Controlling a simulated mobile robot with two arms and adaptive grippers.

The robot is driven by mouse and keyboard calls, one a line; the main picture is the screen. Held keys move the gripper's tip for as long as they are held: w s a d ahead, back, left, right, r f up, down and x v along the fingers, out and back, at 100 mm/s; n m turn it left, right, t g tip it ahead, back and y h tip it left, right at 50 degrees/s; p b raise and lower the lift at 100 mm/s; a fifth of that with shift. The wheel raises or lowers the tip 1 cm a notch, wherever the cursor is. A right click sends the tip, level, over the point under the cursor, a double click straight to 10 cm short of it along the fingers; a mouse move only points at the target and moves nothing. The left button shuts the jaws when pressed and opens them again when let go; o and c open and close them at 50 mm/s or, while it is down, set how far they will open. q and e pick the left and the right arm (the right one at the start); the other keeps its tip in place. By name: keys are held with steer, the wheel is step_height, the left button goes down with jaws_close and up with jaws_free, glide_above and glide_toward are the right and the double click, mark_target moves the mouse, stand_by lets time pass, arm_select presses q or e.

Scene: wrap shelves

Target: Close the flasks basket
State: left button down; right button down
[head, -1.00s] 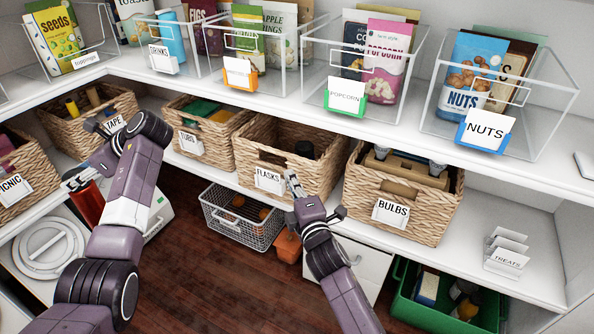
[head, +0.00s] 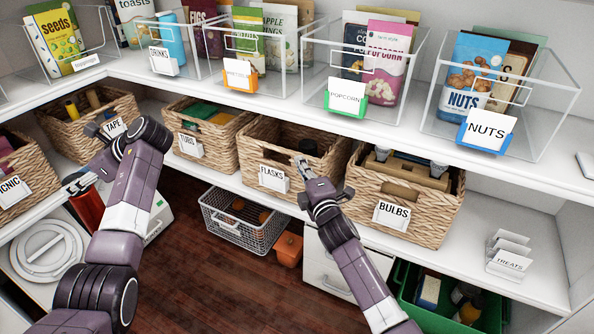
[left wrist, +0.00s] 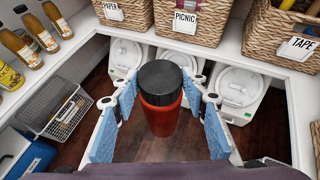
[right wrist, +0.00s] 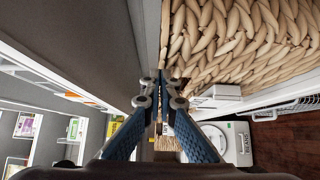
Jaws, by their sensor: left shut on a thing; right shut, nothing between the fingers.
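The woven flasks basket (head: 248,158) stands on the lower shelf between the tubs and bulbs baskets, with a white FLASKS label (head: 273,179) on its front. A dark round lid shows inside it. My right gripper (head: 299,162) is shut and empty at the front of this basket, right of the label. In the right wrist view its fingertips (right wrist: 171,80) are against or very near the wicker; contact is not clear. My left gripper (left wrist: 164,105) is shut on a red flask with a black lid (left wrist: 166,122), held upright away from the shelf.
The bulbs basket (head: 418,224) stands close on the right and the tubs basket (head: 224,145) on the left. The upper shelf (head: 250,92) with clear bins overhangs them. Below are a wire basket (head: 228,225) and a green crate (head: 405,290).

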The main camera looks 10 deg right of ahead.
steer(key=shift+w+d+r, duration=0.25)
steer(key=shift+w+d, duration=0.55)
steer(key=shift+d, duration=0.1)
steer(key=shift+s+f, duration=0.15)
steer(key=shift+s, duration=0.3)
steer(key=s+d, duration=0.1)
steer(key=s, duration=1)
steer(key=shift+f, duration=0.15)
